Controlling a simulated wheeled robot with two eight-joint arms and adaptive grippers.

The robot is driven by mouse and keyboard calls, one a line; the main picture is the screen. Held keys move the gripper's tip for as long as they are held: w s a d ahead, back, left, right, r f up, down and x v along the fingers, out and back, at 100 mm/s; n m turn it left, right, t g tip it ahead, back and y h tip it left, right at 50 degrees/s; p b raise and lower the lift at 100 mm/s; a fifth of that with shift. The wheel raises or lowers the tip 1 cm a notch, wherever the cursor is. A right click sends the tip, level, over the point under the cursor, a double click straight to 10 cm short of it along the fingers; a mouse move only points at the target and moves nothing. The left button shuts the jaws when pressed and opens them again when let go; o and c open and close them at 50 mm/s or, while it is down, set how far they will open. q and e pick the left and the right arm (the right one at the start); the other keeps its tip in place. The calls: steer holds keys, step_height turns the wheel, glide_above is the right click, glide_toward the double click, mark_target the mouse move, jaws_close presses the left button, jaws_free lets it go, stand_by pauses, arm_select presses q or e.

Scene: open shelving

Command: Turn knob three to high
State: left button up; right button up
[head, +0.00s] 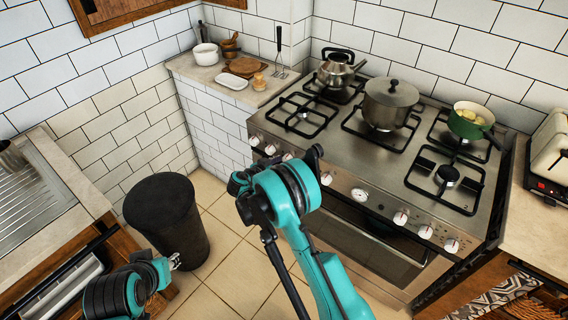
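The stove (380,165) carries a row of white knobs along its front panel. At the left are a first knob (254,140), a second knob (270,149) and a third knob (287,156). Another knob (326,179) shows just right of my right wrist. A round dial (359,195) follows, then several knobs (425,231) at the right. Red marks show on some knobs; exact settings are too small to read. My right gripper (312,155) is by the panel, just right of the third knob, its fingers mostly hidden by my teal wrist. My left gripper (174,262) is low at the left, away from the stove.
A pot (390,102), a kettle (338,70) and a green pan (470,121) stand on the burners. A dark bin (168,218) stands on the floor left of the stove. A toaster (550,150) is on the right counter. Tiled floor (240,275) is clear between the bin and stove.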

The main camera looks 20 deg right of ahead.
steer(key=shift+c, duration=0.4)
steer(key=c, duration=1.1)
steer(key=n+g+h, duration=0.1)
steer(key=n, duration=0.2)
steer(key=n+g+h, duration=0.1)
steer(key=n+h, duration=0.1)
steer(key=n, duration=0.1)
steer(key=n+g+h, duration=0.1)
steer(key=n, duration=0.2)
steer(key=shift+w+a+f+n+h, duration=0.1)
steer(key=shift+w+a+n+h, duration=0.1)
steer(key=shift+n+h, duration=0.2)
steer(key=o, duration=1.2)
